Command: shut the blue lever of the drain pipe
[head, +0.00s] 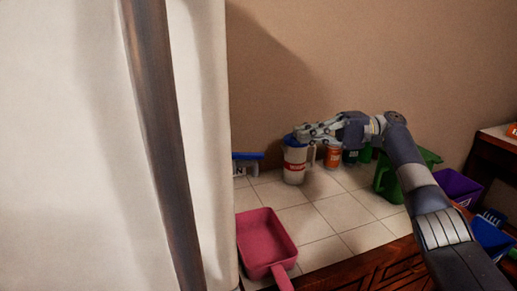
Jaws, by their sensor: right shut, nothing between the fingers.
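No drain pipe shows clearly enough to name in the head view. A small blue piece (247,155) lies across a white part with dark marks (241,168) at the back of the tiles, partly cut off by the pale panel; I cannot tell whether it is the lever. My right gripper (303,133) is shut and empty. It appears at the blue top of a white jug with a red label (294,166); I cannot tell whether it touches it. My left gripper is not in view.
A pale panel with a dark upright post (158,130) blocks the left side. A pink dustpan (266,238) lies in front. An orange can (332,157), a green container (386,180), a purple bin (457,187) and a blue dustpan (490,236) stand right. The middle tiles are clear.

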